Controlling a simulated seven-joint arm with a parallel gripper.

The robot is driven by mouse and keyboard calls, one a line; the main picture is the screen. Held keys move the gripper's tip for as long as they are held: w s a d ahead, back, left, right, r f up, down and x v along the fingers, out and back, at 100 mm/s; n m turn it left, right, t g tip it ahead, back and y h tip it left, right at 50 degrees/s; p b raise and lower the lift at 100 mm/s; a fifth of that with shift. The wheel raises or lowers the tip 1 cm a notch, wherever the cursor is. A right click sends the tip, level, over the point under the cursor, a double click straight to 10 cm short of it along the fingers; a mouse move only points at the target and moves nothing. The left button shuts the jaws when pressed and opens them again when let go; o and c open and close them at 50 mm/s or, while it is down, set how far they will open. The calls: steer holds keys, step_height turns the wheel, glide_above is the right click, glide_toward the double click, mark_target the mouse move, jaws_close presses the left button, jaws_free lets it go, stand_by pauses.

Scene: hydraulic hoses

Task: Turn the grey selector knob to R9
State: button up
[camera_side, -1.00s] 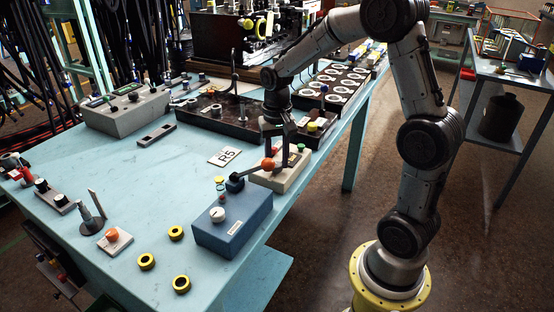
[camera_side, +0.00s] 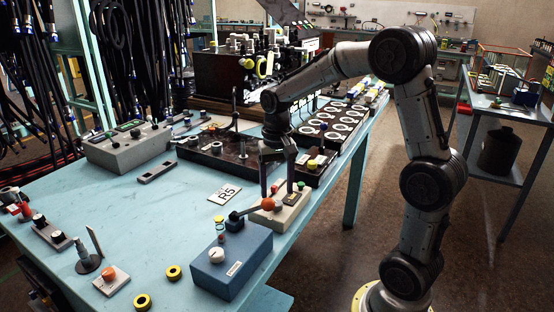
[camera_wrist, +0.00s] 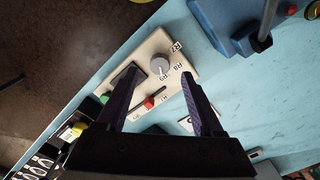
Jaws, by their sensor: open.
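The grey selector knob (camera_wrist: 160,66) is round and sits on a cream box (camera_wrist: 188,48) with small labels beside it, among them R7 and R8. The knob's exact setting is too small to read surely. My gripper (camera_wrist: 157,90) is open and empty, its two dark fingers apart on either side of the knob in the wrist view. In the side view my gripper (camera_side: 277,192) hangs over the cream box (camera_side: 283,216), fingers pointing down. The knob is hard to make out there.
A blue box (camera_side: 230,262) with a lever ending in an orange ball (camera_side: 268,203) stands close by the cream box. A red part (camera_wrist: 149,102) and a green button (camera_wrist: 105,98) are on the cream box. An R5 card (camera_side: 225,193) lies on the blue table.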

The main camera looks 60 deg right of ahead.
mark_target(277, 203)
step_height(277, 203, up, 10)
stand_by(0.3)
steer(key=s+a+r+n+t, duration=0.3)
steer(key=s+a+r, duration=0.2)
steer(key=s+a, duration=0.35)
steer(key=s+a+f+n+t, duration=0.2)
steer(key=s+a+f+n, duration=0.1)
steer(key=s+f+n, duration=0.3)
step_height(277, 203, down, 2)
steer(key=s, duration=0.3)
steer(key=shift+t, duration=0.3)
stand_by(0.8)
